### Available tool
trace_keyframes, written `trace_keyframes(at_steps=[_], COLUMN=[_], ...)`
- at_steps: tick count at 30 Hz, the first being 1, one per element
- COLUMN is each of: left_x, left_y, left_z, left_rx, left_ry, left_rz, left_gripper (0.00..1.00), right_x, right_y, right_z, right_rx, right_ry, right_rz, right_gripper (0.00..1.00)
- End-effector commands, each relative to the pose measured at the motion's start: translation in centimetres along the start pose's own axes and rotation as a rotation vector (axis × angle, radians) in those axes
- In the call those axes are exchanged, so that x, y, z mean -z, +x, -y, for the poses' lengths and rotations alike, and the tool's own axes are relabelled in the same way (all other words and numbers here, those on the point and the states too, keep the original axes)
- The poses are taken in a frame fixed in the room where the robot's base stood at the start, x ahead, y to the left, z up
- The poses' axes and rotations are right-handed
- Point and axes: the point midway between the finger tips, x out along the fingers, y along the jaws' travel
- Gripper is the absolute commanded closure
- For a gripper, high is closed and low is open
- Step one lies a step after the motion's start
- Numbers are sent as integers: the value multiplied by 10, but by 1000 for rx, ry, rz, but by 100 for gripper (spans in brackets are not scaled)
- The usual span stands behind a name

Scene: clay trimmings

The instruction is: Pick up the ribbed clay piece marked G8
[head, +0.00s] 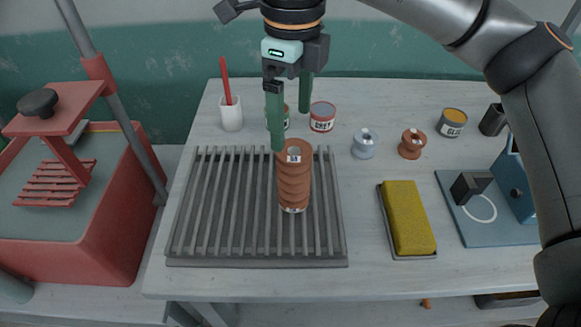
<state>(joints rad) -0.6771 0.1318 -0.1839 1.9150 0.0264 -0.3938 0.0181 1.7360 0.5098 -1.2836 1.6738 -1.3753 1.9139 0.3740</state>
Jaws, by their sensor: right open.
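The ribbed clay piece (294,184) is a terracotta-brown, ringed cylinder standing upright on the grey slatted rack (188,255). It has small pale tags near its top and base; their marks are too small to read surely. My right gripper (291,129) hangs from above with two green fingers, open and empty. Its nearer fingertip shows at the upper left edge of the piece; the farther one ends higher in the picture, behind the piece. I cannot tell whether a finger touches it. My left gripper is not in view.
Behind the rack stand a white cup (231,118) with a red tool and a red-banded jar (322,117). A grey spool (365,144), a brown spool (411,144), a yellow sponge (408,218) and a blue device (510,185) are at right. A red basin (110,220) is left.

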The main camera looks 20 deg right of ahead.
Motion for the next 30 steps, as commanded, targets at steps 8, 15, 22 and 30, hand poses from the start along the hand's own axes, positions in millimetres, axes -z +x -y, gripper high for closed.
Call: trace_keyframes(at_steps=[8, 15, 22, 30], left_x=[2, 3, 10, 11], left_y=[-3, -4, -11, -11], left_z=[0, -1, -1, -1], left_rx=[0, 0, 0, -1], left_ry=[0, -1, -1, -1], left_rz=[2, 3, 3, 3], left_gripper=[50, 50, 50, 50], right_x=[2, 2, 4, 4], right_y=[46, 70, 98, 121], right_z=[1, 1, 4, 3], right_rx=[6, 5, 4, 4], right_ry=[1, 1, 0, -1], right_rz=[-7, -4, -7, -3], right_gripper=[0, 0, 0, 0])
